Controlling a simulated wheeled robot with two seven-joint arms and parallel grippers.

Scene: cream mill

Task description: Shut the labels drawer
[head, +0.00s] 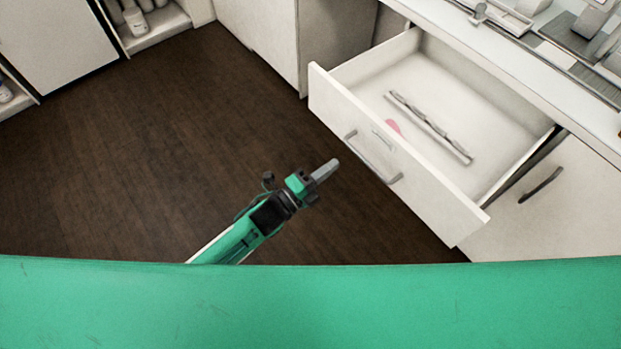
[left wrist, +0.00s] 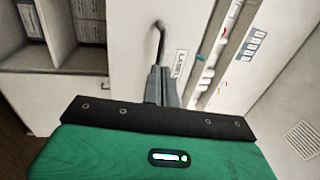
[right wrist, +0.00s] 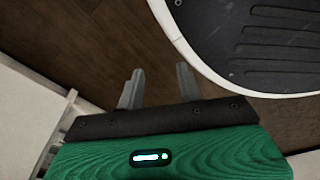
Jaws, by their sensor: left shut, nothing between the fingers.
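The labels drawer (head: 440,205) is pulled far out of the white counter, with a grey bar handle (head: 372,160) on its front. In the left wrist view its white front (left wrist: 185,25) carries a tag (left wrist: 180,64) that appears to read "LABEL", beside the handle (left wrist: 157,42). My left gripper (head: 326,170) is shut and empty, out in front of the drawer front near the handle. Its fingertips also show in the left wrist view (left wrist: 161,70), close to the handle; I cannot tell whether they touch. My right gripper (right wrist: 158,82) is open and empty above the floor, outside the head view.
A long twisted grey item (head: 430,125) and a pink piece (head: 393,126) lie in the drawer. A closed cabinet door with a dark handle (head: 541,185) is at the right. Tools lie on the counter above. The dark wooden floor (head: 170,140) before the drawer is clear.

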